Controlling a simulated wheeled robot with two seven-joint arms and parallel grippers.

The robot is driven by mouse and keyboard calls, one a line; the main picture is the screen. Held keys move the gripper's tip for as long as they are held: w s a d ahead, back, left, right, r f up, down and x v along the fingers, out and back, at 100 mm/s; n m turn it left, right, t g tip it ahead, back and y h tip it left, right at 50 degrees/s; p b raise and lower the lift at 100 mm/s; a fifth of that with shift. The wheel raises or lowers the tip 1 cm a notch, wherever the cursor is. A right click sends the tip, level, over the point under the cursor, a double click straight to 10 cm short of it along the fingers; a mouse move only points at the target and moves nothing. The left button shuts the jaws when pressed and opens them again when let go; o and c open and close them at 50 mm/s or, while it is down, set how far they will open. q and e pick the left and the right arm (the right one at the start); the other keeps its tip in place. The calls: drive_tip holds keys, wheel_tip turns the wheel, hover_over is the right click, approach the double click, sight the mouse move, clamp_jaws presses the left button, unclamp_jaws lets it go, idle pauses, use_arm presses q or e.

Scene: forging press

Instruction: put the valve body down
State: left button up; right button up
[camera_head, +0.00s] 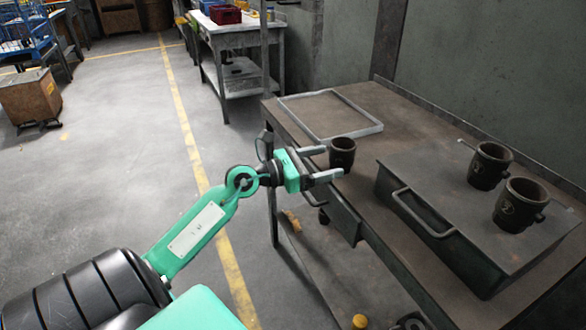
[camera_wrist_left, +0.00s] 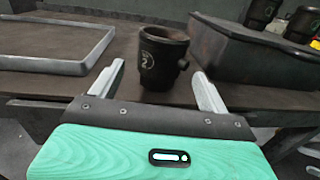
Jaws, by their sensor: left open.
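A dark, cup-shaped valve body (camera_head: 342,153) stands upright on the brown table (camera_head: 400,110), near its left edge. It also shows in the left wrist view (camera_wrist_left: 163,60), with a small side stub on its right. My left gripper (camera_head: 330,163) is open, its two fingers pointing at this valve body from the table's edge side. In the left wrist view the valve body stands just beyond and between the fingertips, and I see no finger pressed on it. Two similar valve bodies, one farther back (camera_head: 489,166) and one nearer (camera_head: 519,205), stand on a dark box. My right gripper is not in view.
A grey rectangular frame or shallow tray (camera_head: 330,115) lies behind the valve body. The dark box with a handle (camera_head: 425,213) fills the table to the right. A wall (camera_head: 490,70) runs behind the table. Open floor (camera_head: 120,150) lies to the left.

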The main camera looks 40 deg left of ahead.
use_arm(q)
drive_tip(key=v, duration=0.8)
drive_tip(key=shift+s+b, duration=0.3)
drive_tip(key=shift+b, duration=0.05)
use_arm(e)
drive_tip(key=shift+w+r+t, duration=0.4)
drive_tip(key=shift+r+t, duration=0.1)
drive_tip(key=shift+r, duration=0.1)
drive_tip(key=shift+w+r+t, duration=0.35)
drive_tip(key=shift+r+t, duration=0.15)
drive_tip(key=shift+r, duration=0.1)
use_arm(q)
drive_tip(key=shift+a, duration=0.1)
